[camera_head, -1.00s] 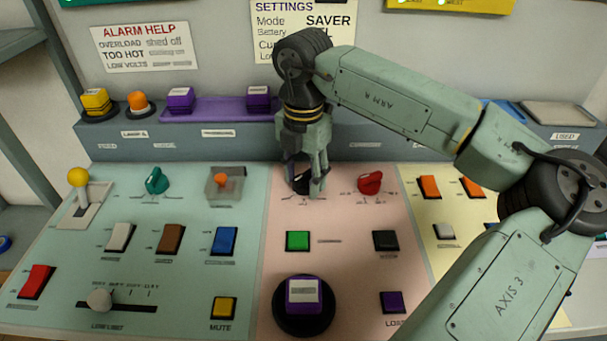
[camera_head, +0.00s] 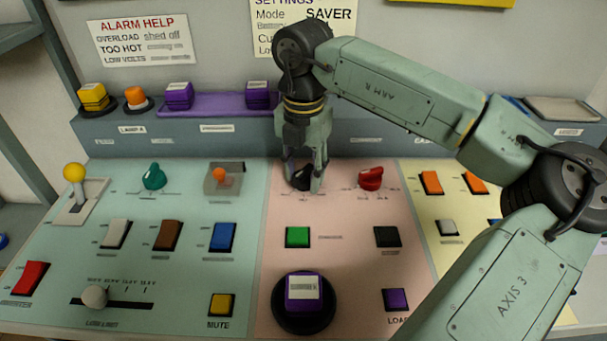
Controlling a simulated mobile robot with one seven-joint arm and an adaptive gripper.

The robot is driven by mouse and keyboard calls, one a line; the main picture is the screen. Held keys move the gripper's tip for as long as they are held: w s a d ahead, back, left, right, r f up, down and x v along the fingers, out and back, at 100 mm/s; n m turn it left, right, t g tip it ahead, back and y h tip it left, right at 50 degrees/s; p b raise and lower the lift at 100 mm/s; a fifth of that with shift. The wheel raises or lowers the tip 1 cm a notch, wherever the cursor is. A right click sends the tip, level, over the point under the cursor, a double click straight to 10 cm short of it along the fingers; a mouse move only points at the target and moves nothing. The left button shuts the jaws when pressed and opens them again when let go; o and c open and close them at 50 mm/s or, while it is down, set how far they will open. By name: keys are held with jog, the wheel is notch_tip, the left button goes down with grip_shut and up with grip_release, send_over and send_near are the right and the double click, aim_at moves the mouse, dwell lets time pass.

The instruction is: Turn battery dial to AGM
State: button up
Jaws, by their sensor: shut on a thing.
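A black dial (camera_head: 299,178) sits on the pink middle section of the panel, at its upper left. My gripper (camera_head: 304,182) points down over it, with its fingers closed around the knob. The fingers hide much of the dial, and the marks around it are too small and covered to read. A settings card (camera_head: 300,22) on the back wall shows "Mode SAVER"; its lower lines are partly behind my arm.
A red dial (camera_head: 371,178) stands just right of my gripper. A green button (camera_head: 298,237) and a black button (camera_head: 387,237) lie in front. A teal dial (camera_head: 153,177) and a guarded orange switch (camera_head: 222,178) are to the left. A purple tray (camera_head: 218,104) stands behind.

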aim_at(304, 171)
jog(key=n+b, duration=0.2)
jog(key=n, duration=0.1)
jog(key=shift+f+n, duration=0.1)
jog(key=shift+n, duration=0.2)
jog(key=n+b, duration=0.2)
jog(key=n, duration=0.2)
jog(key=shift+n, duration=0.3)
jog(key=n, duration=0.4)
jog(key=shift+b, duration=0.35)
jog(key=shift+n, duration=1.9)
jog(key=o, duration=1.2)
jog(key=shift+c, duration=0.2)
jog(key=shift+r, duration=0.2)
notch_tip(304, 171, up, 12)
